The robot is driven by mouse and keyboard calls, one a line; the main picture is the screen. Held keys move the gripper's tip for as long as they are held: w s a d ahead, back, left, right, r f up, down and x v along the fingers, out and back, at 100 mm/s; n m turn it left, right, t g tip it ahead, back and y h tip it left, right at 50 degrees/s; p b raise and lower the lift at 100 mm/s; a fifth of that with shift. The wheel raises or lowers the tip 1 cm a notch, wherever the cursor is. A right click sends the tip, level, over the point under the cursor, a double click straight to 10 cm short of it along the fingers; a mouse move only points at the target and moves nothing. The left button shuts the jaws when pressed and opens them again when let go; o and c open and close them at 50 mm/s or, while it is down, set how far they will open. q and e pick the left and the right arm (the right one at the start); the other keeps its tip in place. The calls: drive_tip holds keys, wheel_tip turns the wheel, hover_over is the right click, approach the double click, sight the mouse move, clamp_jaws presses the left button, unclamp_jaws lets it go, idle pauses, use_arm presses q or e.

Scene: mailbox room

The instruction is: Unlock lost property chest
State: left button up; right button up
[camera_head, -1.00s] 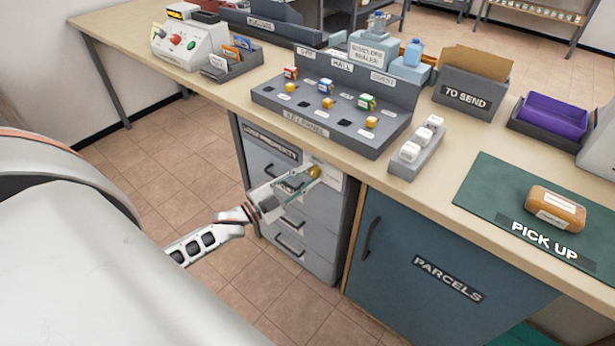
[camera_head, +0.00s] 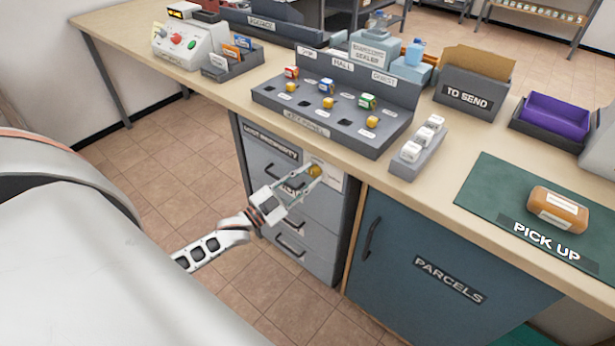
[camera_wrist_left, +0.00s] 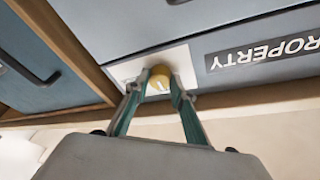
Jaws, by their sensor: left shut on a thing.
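The grey lost property chest (camera_head: 262,167) stands under the counter, its top drawer front shut. A round brass knob (camera_head: 314,170) sits on a pale plate (camera_head: 332,178) at the drawer's upper right. My left gripper (camera_head: 312,176) reaches it from the lower left. In the left wrist view the fingers (camera_wrist_left: 159,91) are shut on either side of the knob (camera_wrist_left: 159,77), which carries a pale line on its face. The LOST PROPERTY label (camera_wrist_left: 266,52) shows upside down there. My right gripper is not in view.
The counter overhangs the chest, and its underside edge (camera_wrist_left: 265,103) runs close by the fingers. The key panel (camera_head: 335,120) with several coloured tags stands above. The blue PARCELS cabinet (camera_head: 450,270) is to the right. Open tiled floor lies left of the chest.

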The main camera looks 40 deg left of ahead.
use_arm(q)
drive_tip(key=o, duration=1.1)
drive_tip(key=v, duration=1.2)
